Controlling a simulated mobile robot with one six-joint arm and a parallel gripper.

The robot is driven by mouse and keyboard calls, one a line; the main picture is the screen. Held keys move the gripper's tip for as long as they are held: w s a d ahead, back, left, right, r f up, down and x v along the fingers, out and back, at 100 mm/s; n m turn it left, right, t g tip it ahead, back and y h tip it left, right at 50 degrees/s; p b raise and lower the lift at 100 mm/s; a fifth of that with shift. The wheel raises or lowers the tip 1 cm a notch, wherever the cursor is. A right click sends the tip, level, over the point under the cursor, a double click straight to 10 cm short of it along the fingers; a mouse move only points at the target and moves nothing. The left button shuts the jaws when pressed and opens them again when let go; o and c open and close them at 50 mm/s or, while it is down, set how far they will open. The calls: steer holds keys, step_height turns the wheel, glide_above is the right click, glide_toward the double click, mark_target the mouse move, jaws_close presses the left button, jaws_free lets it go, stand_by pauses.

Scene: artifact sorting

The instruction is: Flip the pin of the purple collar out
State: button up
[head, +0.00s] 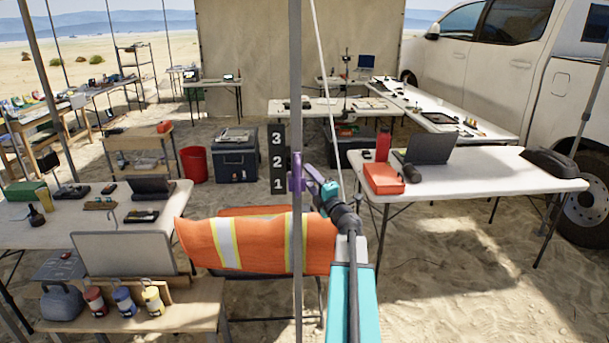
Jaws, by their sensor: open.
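The purple collar (296,180) sits around the upright grey pole (297,100) in the middle of the head view, level with the lower part of the number board. Its pin is too small to make out. My gripper (312,178) is open, just right of the collar and very close to it. I cannot tell whether a finger touches the collar or its pin. My teal arm reaches up to it from the bottom of the view.
A black board (277,150) marked 3, 2, 1 stands left of the pole. An orange safety vest (200,243) hangs low beside my arm. A white table (470,190) with a laptop and an orange box is at right. A thin pale line (326,70) slants past the pole.

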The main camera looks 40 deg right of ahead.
steer(key=shift+x, duration=1.1)
jaws_close()
